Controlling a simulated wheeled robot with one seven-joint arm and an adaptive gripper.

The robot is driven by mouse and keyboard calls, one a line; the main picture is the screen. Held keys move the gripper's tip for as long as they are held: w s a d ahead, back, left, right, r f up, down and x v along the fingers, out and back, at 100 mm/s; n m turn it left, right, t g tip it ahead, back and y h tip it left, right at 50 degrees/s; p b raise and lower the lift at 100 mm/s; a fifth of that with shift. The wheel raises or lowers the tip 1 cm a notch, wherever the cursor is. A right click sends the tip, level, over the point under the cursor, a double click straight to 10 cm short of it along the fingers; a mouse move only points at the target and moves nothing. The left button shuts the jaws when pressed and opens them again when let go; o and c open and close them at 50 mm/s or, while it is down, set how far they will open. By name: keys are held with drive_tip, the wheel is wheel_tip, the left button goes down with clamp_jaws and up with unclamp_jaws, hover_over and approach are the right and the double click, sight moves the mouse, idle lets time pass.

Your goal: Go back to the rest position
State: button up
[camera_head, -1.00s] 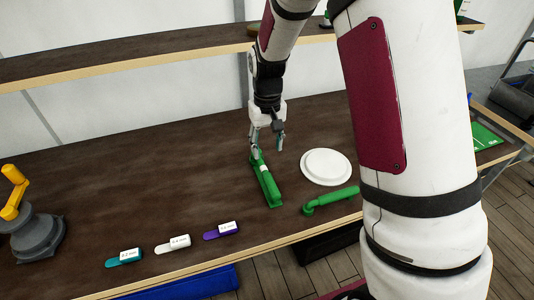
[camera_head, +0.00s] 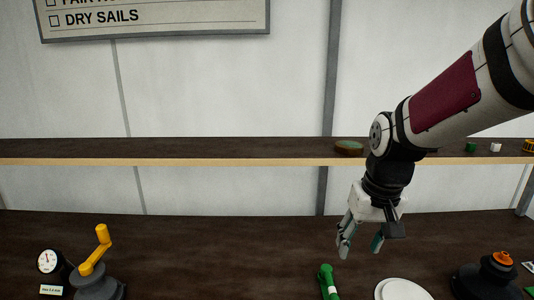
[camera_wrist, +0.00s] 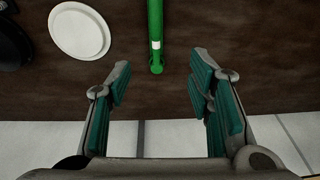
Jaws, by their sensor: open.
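My gripper (camera_head: 360,243) is open and empty, hanging fingers down above the dark workbench (camera_head: 220,245). It also shows in the wrist view (camera_wrist: 160,95), with its teal-padded fingers spread wide and nothing between them. A green spar-like piece with a white band (camera_head: 328,282) lies on the bench below the gripper, apart from it. In the wrist view this green piece (camera_wrist: 155,25) lies beyond the fingertips. My arm reaches in from the upper right.
A white round plate (camera_head: 402,290) lies right of the green piece. A dark device with an orange knob (camera_head: 495,272) stands farther right. A yellow-handled winch (camera_head: 98,262) and a dial gauge (camera_head: 48,262) stand at left. A shelf (camera_head: 180,150) runs behind, holding a shallow bowl (camera_head: 349,147).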

drive_tip(key=s+r+t, duration=0.1)
drive_tip(key=s+r, duration=0.3)
drive_tip(key=s, duration=0.4)
drive_tip(key=s+r+t, duration=0.2)
drive_tip(key=s+r, duration=0.1)
drive_tip(key=s, duration=0.6)
drive_tip(key=shift+d+r, duration=0.15)
drive_tip(key=shift+r, duration=0.2)
drive_tip(key=shift+s, duration=0.1)
